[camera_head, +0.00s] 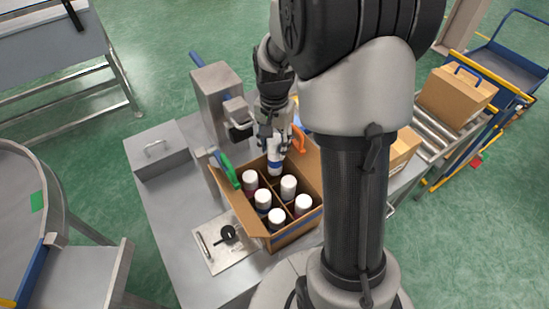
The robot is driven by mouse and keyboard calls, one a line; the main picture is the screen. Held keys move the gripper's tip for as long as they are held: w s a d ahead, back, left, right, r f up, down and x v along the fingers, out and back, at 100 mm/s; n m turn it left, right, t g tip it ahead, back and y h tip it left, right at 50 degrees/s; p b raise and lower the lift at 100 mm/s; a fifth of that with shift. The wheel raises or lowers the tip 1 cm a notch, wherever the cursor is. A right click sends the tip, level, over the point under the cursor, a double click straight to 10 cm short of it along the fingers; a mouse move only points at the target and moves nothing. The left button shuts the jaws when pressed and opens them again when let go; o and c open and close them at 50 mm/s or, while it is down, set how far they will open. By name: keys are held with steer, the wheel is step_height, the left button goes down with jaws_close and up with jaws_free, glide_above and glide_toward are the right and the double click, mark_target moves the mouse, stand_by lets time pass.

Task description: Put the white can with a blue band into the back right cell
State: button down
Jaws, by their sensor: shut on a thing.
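A white can with a blue band (275,163) is upright in my gripper (275,142), which is shut on its upper part. The can is at the back right cell of the open cardboard box (295,235). Its lower end meets the cell opening in the picture; how deep it sits I cannot tell. Several white-capped cans stand in the other cells, among them one at the back left (250,178) and one at the middle right (288,184). My arm hides part of the box's right side.
A green clip (229,170) and an orange clip (298,139) sit at the box flaps. A grey machine (217,88) stands behind, a grey lidded case (157,150) to the left. A metal plate with a black knob (226,236) lies front left. Bare table (170,210) shows at left.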

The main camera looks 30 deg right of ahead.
mark_target(275, 158)
step_height(275, 158, down, 5)
steer(key=shift+r+b, duration=0.1)
steer(key=shift+b, duration=0.65)
steer(key=shift+f, duration=0.35)
steer(key=shift+s+f+b, duration=0.15)
steer(key=shift+f+b, duration=0.1)
steer(key=shift+b, duration=0.1)
steer(key=c, duration=1.1)
jaws_free()
steer(key=shift+f, duration=0.1)
steer(key=shift+o, duration=0.2)
